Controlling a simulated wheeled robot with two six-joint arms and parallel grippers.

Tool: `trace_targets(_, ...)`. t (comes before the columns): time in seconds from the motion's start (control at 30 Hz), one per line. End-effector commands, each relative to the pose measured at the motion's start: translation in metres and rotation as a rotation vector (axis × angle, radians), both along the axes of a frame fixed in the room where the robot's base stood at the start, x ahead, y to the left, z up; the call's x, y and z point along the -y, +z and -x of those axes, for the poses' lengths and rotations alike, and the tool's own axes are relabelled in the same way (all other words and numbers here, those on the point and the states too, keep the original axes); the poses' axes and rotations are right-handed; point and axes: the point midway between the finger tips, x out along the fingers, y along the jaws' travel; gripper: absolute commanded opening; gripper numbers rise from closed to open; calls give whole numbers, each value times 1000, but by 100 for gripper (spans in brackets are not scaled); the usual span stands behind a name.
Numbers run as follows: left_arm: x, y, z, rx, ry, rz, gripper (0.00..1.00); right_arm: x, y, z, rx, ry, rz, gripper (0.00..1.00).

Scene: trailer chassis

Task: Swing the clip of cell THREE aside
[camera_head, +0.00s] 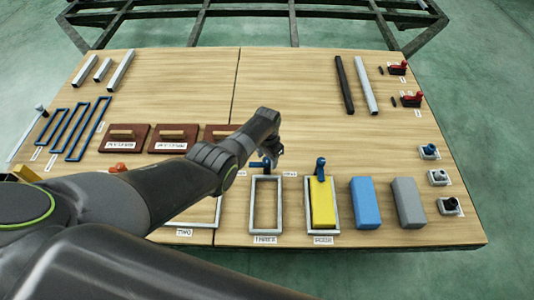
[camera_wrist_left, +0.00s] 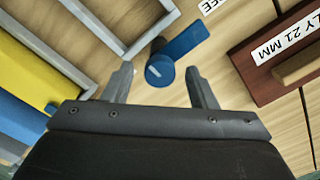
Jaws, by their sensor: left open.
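Cell THREE is an empty grey rectangular frame (camera_head: 253,208) with its label in front; in the left wrist view its frame (camera_wrist_left: 170,18) shows at the top. Its blue clip (camera_head: 258,164) stands at the far end. In the left wrist view the clip's round pivot (camera_wrist_left: 160,71) sits between my fingertips, and its flat bar (camera_wrist_left: 187,40) points to the upper right, alongside the frame's end, not over the opening. My left gripper (camera_head: 277,152) is open above the clip; in the left wrist view the open fingers (camera_wrist_left: 160,74) straddle the pivot. I cannot tell whether they touch it. My right gripper is out of view.
Right of cell THREE, cell FOUR holds a yellow block (camera_head: 322,205) with a blue clip (camera_head: 320,167) over it. Blue (camera_head: 365,203) and grey (camera_head: 408,203) blocks stand further right. Brown blocks with handles (camera_head: 172,139) lie left. My left arm covers the front left.

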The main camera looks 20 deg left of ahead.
Motion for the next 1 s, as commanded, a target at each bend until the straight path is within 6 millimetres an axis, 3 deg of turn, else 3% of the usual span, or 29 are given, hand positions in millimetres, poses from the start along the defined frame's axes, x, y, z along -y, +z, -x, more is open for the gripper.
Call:
trace_targets(0.17,0,15,0,0,0,0,52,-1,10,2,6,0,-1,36)
trace_targets(0.27,0,31,0,2,0,0,52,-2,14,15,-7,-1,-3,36)
trace_targets(0.7,0,120,-1,3,0,1,52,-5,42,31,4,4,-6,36)
trace_targets(1.0,0,164,0,1,0,0,52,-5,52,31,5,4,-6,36)
